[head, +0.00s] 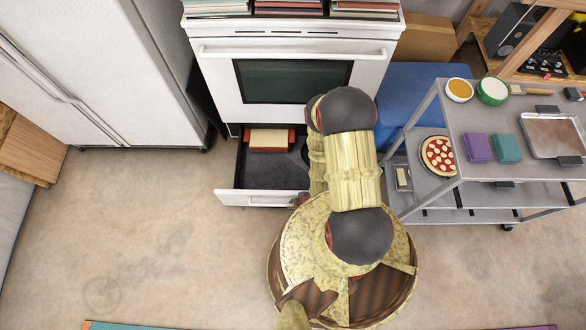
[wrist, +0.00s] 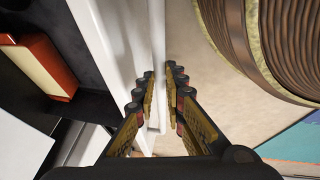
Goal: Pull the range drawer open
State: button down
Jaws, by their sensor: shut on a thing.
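The white range (head: 293,70) stands at the back, and its lower drawer (head: 232,190) is pulled out, showing a dark interior. A white front panel with a handle (head: 252,200) forms the drawer's near edge. My gripper (wrist: 159,95) is at this front edge, its two fingers shut around the white handle (wrist: 157,110) in the wrist view. In the head view my arm hides the gripper's fingertips and the right end of the drawer front.
A red box with a cream top (head: 268,141) lies in the drawer. A grey cart (head: 500,165) with food and boxes stands to the right, close to my arm. A white fridge (head: 85,60) stands left. The floor (head: 150,220) at the left front is clear.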

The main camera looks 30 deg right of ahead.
jog(key=c, duration=1.8)
grip_release()
jog(key=shift+c, duration=0.2)
jog(key=shift+r, duration=0.1)
jog(key=v, duration=1.1)
jog(key=shift+s+r, duration=0.25)
jog(key=shift+r, duration=0.05)
jog(key=shift+d, duration=0.1)
